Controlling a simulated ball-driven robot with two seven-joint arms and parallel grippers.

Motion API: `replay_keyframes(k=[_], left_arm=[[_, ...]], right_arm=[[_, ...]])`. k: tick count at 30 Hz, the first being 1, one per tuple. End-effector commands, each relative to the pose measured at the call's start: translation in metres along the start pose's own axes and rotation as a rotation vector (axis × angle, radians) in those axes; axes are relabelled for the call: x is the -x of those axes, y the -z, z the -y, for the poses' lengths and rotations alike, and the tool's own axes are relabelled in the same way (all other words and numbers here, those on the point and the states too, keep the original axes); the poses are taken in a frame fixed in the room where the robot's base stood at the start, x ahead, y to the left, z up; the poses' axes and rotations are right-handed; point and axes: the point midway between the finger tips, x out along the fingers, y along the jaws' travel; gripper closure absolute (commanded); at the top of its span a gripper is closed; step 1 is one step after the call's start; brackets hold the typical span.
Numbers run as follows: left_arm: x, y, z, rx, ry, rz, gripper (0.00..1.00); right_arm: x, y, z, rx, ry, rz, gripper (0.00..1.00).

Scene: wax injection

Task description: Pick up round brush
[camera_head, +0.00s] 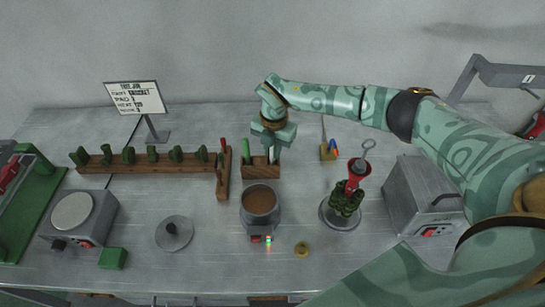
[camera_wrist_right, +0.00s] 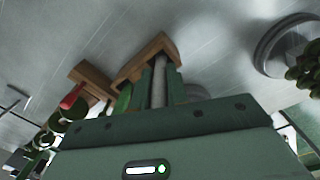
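A small wooden holder (camera_head: 260,172) stands at the back middle of the table, and it also shows in the right wrist view (camera_wrist_right: 152,52). A green-handled tool (camera_head: 246,151) stands at its left. My right gripper (camera_head: 272,155) points down over the holder's right part. In the right wrist view its fingers (camera_wrist_right: 160,85) flank a pale grey rod (camera_wrist_right: 158,85), which seems to stand in the holder. I cannot tell whether this is the round brush's handle or whether the fingers press on it. My left gripper is out of view.
A wooden rack (camera_head: 140,160) with green pieces is left of the holder. A pot of brown wax (camera_head: 260,203) stands in front. A red-topped green piece on a round base (camera_head: 342,215) and a grey box (camera_head: 415,195) are right. A sign (camera_head: 135,98) stands behind.

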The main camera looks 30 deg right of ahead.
Motion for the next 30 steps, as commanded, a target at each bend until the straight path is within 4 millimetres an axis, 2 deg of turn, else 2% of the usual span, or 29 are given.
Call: replay_keyframes(k=[9, 11, 21, 25, 30], left_arm=[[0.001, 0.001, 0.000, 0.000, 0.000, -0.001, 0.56], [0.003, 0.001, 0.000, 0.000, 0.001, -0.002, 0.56], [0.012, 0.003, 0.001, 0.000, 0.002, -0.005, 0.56], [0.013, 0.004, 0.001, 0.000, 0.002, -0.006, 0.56], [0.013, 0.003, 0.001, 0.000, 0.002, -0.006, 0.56]], right_arm=[[0.005, -0.001, -0.001, 0.000, -0.002, 0.001, 1.00], [0.013, -0.001, -0.001, 0.000, -0.003, 0.002, 1.00], [0.084, -0.001, -0.003, 0.001, -0.003, 0.003, 1.00], [0.098, -0.001, -0.003, 0.000, -0.001, 0.002, 1.00], [0.101, 0.000, -0.003, 0.000, 0.000, 0.000, 1.00]])
